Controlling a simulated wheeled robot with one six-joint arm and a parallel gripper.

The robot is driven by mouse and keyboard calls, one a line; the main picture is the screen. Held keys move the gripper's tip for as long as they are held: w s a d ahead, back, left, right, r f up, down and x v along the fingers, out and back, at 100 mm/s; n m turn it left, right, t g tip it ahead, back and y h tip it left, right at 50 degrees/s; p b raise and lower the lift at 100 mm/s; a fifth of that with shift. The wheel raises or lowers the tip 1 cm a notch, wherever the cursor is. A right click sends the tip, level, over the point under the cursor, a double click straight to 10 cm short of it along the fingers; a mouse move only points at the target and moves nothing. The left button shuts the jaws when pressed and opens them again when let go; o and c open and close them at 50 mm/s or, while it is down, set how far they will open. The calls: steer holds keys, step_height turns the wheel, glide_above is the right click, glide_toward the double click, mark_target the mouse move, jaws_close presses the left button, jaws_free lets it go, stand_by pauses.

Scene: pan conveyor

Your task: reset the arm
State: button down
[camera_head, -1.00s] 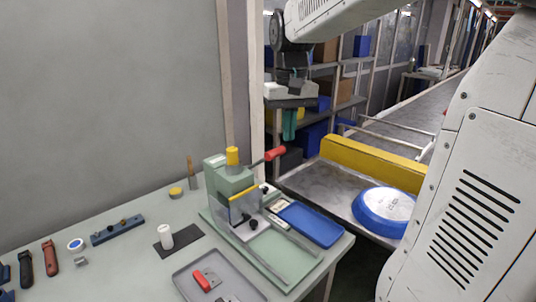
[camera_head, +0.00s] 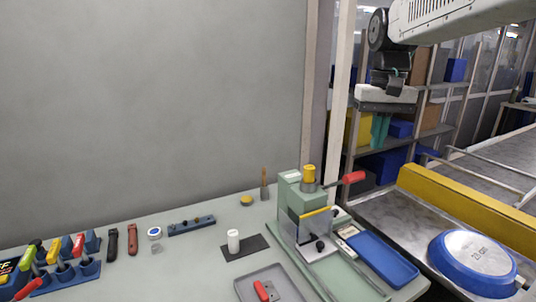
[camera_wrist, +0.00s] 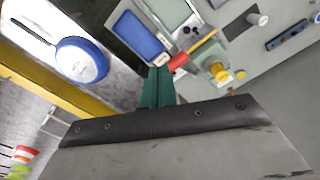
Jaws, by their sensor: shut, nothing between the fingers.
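My arm reaches in from the upper right in the head view, raised above the table and conveyor. My gripper (camera_head: 378,144) hangs from it with its teal fingers pointing down, in front of the shelves at the back. In the wrist view the teal fingers (camera_wrist: 159,72) are together with nothing between them, clear of all objects. A green press fixture (camera_head: 308,208) with a yellow knob and a red-handled lever stands on the table, below and left of the gripper in the head view. It also shows in the wrist view (camera_wrist: 214,62).
A blue pan (camera_head: 478,262) lies on the metal conveyor bed at right, beside a yellow rail (camera_head: 470,212). A blue tray (camera_head: 382,262), grey tray (camera_head: 252,285), black pad with white cylinder (camera_head: 233,241) and several tools occupy the table. The air around the gripper looks free.

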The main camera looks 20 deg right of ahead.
steer(key=s+a+f+n, duration=0.1)
steer(key=s+a+f, duration=0.2)
steer(key=s, duration=0.3)
steer(key=s+a+f+n+t, duration=0.1)
steer(key=s+a+f, duration=0.3)
steer(key=s, duration=0.3)
steer(key=s+a+f+n, duration=0.1)
steer(key=s+a+f, duration=0.3)
steer(key=s, duration=0.3)
steer(key=shift+a+f+n, duration=0.15)
steer(key=shift+f+n, duration=0.2)
steer(key=shift+n, duration=0.05)
